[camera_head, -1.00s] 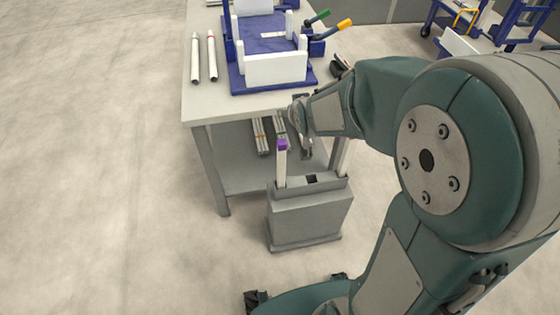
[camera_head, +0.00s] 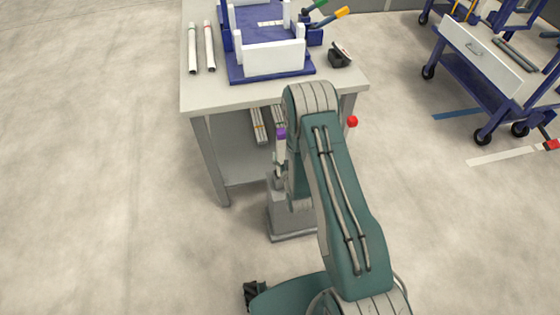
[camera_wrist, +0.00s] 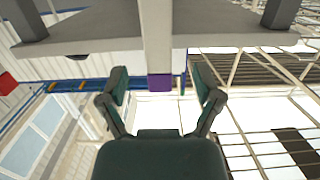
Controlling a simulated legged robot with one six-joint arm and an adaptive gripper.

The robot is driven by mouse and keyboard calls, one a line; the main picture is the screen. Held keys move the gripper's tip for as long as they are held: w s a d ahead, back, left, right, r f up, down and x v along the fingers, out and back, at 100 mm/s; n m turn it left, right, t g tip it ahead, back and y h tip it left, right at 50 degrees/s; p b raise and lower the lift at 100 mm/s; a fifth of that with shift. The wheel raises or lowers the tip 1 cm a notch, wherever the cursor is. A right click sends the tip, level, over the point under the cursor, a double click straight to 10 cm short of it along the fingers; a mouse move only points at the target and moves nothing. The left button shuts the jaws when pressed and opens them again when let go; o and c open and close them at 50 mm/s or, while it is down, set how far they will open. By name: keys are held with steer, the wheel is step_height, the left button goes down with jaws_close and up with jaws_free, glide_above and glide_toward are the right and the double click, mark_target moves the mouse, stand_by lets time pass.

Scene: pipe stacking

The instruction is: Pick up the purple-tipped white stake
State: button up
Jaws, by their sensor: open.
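The white stake (camera_head: 281,153) with a purple tip (camera_head: 281,132) stands upright in the grey holder (camera_head: 291,227), in front of the workbench. My arm hides part of the holder and the stake's lower part. In the wrist view the stake (camera_wrist: 156,38) runs down from the top edge, with its purple tip (camera_wrist: 159,82) in line between my fingers. My gripper (camera_wrist: 159,80) is open, one finger on each side of the stake. I see a gap on both sides and no contact. The exact depth is hard to tell.
The workbench (camera_head: 200,98) carries a blue fixture with white panels (camera_head: 272,57) and two white pipes (camera_head: 202,47). A red-tipped stake (camera_head: 351,122) shows right of my arm. A blue cart (camera_head: 490,75) stands at the right. The floor at left is clear.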

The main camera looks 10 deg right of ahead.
mark_target(282, 153)
steer(key=s+f+t, duration=0.1)
steer(key=s+f, duration=0.4)
steer(key=w, duration=1.1)
steer(key=shift+d, duration=0.1)
jaws_close()
